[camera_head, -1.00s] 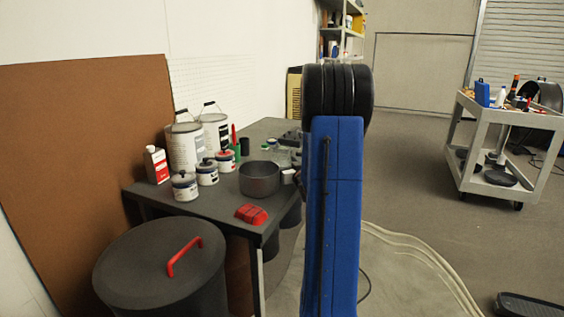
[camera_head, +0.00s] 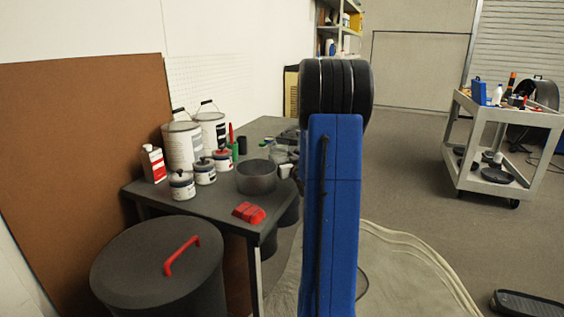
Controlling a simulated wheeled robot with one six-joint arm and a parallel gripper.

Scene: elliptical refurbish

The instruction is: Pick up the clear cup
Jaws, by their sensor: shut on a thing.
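My gripper is hidden behind my raised blue arm, so its jaws and anything between them cannot be seen. A clear glass-like container (camera_head: 279,152) stands on the dark workbench (camera_head: 212,208), behind the grey pot (camera_head: 256,178) and close to the left edge of my arm in the picture. I cannot tell if it is the clear cup. A small whitish object (camera_head: 286,171) shows between the pot and my arm, too small to make out.
Paint cans (camera_head: 184,148), a red-and-white bottle (camera_head: 153,164) and a red object (camera_head: 249,212) are on the workbench. A lidded drum (camera_head: 130,270) stands in front. A loaded cart (camera_head: 477,170) stands right, with open floor between.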

